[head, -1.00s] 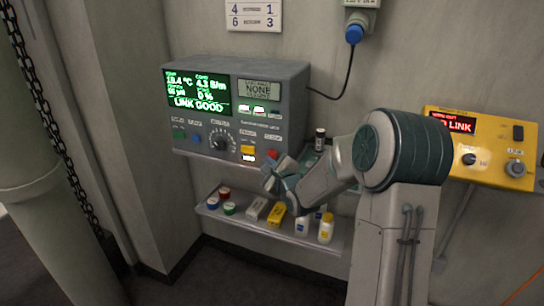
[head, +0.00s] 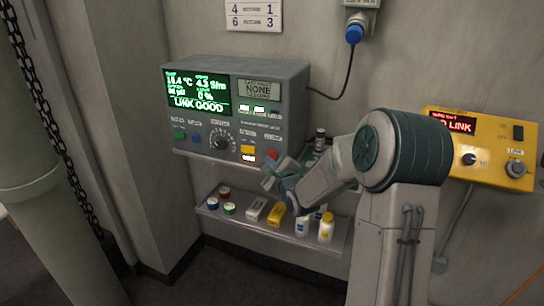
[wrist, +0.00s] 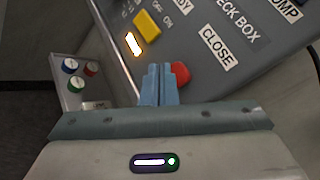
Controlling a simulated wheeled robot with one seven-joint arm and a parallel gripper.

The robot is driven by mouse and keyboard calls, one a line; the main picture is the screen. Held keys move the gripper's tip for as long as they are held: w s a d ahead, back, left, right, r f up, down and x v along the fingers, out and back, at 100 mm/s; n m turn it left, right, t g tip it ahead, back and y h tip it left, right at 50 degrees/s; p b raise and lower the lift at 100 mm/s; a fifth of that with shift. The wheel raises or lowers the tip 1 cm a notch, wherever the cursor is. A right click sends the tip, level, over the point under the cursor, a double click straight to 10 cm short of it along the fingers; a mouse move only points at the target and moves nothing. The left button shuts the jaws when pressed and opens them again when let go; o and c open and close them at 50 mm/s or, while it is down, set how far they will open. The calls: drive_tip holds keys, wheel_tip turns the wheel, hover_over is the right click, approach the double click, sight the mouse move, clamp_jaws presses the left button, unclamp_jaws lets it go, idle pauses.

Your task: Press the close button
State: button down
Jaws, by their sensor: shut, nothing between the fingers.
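The grey console (head: 290,100) on the wall carries a red button (head: 271,155) at its lower right front edge. In the wrist view the red button (wrist: 180,74) lies next to the printed CLOSE label (wrist: 217,46). My gripper (head: 267,176) is just below it in the head view. In the wrist view my gripper's fingers (wrist: 160,72) are shut and empty, with their tips just left of the red button and overlapping its edge. I cannot tell whether they touch it.
A yellow button (wrist: 147,24) with a lit tag (wrist: 133,44) is left of the red one. A shelf (head: 270,227) below holds several jars, boxes and bottles. A yellow panel (head: 483,150) hangs at the right.

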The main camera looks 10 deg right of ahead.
drive_tip(key=shift+w, duration=0.1)
drive_tip(key=shift+w+d, duration=0.25)
idle(0.3)
drive_tip(key=shift+w+d, duration=0.25)
drive_tip(key=shift+w, duration=0.1)
idle(0.8)
drive_tip(key=shift+s+a, duration=0.5)
drive_tip(key=shift+s, duration=0.2)
drive_tip(key=s+a, duration=0.1)
drive_tip(key=s, duration=0.1)
drive_tip(key=s+a, duration=0.2)
idle(0.6)
idle(0.5)
